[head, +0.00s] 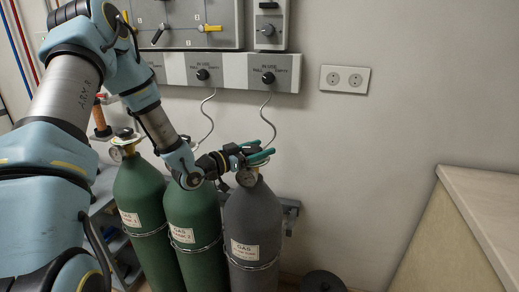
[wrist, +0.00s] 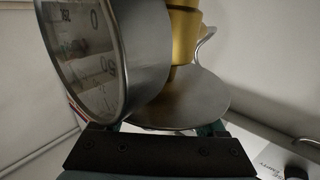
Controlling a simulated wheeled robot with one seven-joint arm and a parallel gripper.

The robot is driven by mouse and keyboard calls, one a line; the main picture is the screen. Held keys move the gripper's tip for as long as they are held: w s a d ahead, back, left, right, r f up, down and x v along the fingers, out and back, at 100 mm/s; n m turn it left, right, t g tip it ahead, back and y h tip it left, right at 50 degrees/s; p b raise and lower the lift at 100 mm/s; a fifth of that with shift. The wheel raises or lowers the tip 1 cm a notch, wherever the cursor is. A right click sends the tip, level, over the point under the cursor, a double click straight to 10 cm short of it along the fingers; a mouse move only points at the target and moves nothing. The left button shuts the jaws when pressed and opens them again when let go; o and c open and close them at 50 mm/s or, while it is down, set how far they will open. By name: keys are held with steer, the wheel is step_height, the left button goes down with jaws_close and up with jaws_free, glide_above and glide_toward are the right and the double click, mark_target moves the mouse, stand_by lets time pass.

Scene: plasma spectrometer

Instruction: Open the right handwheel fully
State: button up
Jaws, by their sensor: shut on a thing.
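The right handwheel is a dark grey disc (wrist: 185,102) on a brass valve stem in the wrist view. My gripper (head: 266,152) is at the top of the right, grey gas cylinder (head: 253,215), its teal fingers around the handwheel's rim. The fingers mostly hide the handwheel in the head view. In the wrist view the fingers (wrist: 160,128) show at either side of the disc, partly hidden behind the gauge.
Two green cylinders (head: 143,205) (head: 190,215) stand left of the grey one. A thin curled pipe (head: 270,125) rises behind my gripper to a wall panel (head: 270,75) with a black knob.

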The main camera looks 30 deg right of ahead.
steer(key=c, duration=0.6)
steer(key=shift+c, duration=0.2)
